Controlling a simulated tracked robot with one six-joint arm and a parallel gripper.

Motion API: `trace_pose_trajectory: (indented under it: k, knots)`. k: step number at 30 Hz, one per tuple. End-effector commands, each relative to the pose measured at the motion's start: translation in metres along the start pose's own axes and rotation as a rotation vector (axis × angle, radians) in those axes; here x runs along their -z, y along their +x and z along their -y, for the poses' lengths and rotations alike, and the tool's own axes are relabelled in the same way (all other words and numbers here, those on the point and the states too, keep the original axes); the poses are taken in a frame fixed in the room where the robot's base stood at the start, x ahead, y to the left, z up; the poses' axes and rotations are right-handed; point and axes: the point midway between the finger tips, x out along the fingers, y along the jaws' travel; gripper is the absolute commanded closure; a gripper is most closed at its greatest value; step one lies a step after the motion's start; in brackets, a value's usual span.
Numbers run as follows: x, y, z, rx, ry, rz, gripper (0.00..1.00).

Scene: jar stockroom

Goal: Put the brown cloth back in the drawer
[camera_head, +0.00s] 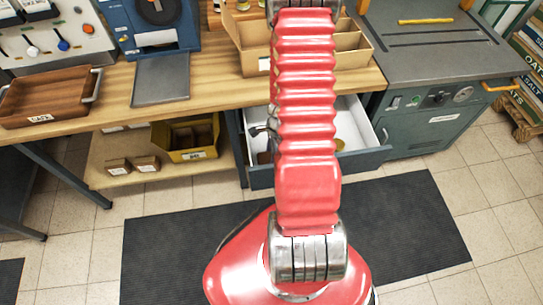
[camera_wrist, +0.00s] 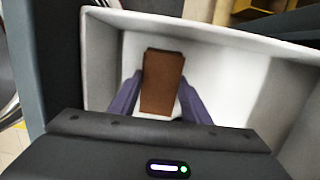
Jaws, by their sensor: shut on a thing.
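The brown cloth (camera_wrist: 163,80) shows in the wrist view as a folded, roughly rectangular piece. My gripper (camera_wrist: 160,100) is shut on it, with a purple-grey finger on each side. The cloth is over the white inside of the open drawer (camera_wrist: 235,36); I cannot tell whether it touches the drawer floor. In the head view, the drawer (camera_head: 366,159) is pulled out below the wooden bench, with a dark front. My red arm hides the middle of the drawer and most of the gripper there.
The wooden bench (camera_head: 215,106) carries a brown tray (camera_head: 45,99) and a divided cardboard box (camera_head: 353,50). A yellow bin (camera_head: 191,155) sits on the lower shelf. A grey-green machine cabinet (camera_head: 440,122) stands right of the drawer. The dark floor mat (camera_head: 405,225) is clear around my base.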

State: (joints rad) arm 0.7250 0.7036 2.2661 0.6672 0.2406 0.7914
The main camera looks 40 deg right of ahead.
Motion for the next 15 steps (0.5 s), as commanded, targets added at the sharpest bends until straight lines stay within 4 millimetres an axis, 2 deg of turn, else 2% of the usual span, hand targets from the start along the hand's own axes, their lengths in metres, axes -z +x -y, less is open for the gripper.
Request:
trace_pose_trajectory:
  k: [4,5,12,15]
  knots:
    - [0.0001,0.0018,-0.0003,-0.001,0.0,0.0,0.78]
    - [0.0001,0.0021,-0.0002,-0.001,0.0,0.001,0.56]
    - [0.0001,0.0017,-0.0002,-0.001,0.0,0.0,0.39]
    - [0.0001,0.0017,-0.0002,-0.001,0.0,0.0,0.38]
